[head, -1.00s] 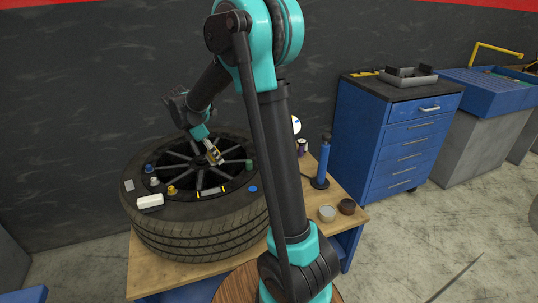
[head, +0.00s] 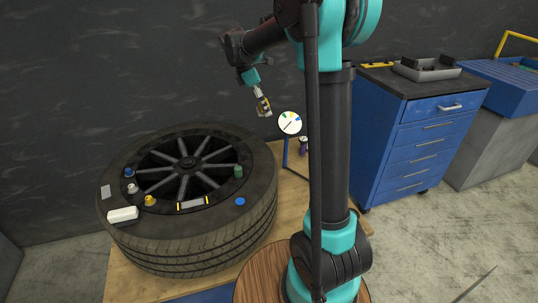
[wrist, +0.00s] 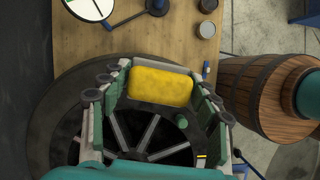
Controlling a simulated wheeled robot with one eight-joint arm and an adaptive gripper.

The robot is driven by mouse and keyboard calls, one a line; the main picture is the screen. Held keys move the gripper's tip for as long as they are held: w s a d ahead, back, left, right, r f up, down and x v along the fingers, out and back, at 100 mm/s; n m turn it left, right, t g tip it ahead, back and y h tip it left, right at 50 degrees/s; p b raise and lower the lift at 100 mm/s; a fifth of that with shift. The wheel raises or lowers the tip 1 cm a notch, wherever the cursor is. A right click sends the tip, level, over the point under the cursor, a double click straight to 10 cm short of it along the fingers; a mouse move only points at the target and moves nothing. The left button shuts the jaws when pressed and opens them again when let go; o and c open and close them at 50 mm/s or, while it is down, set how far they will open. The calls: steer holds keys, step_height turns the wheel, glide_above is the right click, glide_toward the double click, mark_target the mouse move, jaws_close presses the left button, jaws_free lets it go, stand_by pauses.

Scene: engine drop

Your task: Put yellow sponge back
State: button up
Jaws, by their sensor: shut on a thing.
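The yellow sponge (wrist: 160,86) is a rounded yellow block between the two fingers of my gripper (wrist: 158,90) in the wrist view. My gripper is shut on it. In the head view my gripper (head: 263,107) hangs in the air, above and to the right of the tire, near the round gauge. The sponge is small there and mostly covered by the fingers. It is clear of the tire and the bench.
A large tire with a black spoked wheel (head: 190,200) lies on the wooden bench (head: 120,278), with several small items on it. A round white gauge (head: 290,123) stands behind. A blue drawer cabinet (head: 425,150) with a grey tray (head: 428,68) is at right.

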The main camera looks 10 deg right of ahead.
mark_target(268, 155)
step_height(268, 155, down, 20)
steer(key=shift+r, duration=0.15)
stand_by(0.6)
steer(key=shift+f, duration=0.3)
steer(key=o, duration=1.1)
steer(key=v, duration=1.7)
steer(key=s+d+f+m+t+y, duration=0.1)
steer(key=s+d+f+m, duration=0.2)
steer(key=s+m, duration=0.3)
steer(key=s+d+f+m+t+y, duration=0.1)
steer(key=s+f+m, duration=0.4)
steer(key=s, duration=0.8)
steer(key=s+d+f+m+t+y, duration=0.2)
steer(key=s+d+f+m, duration=0.3)
steer(key=s, duration=0.4)
steer(key=shift+s+d+f+m, duration=0.2)
steer(key=shift+d+m, duration=0.3)
steer(key=shift+m, duration=0.4)
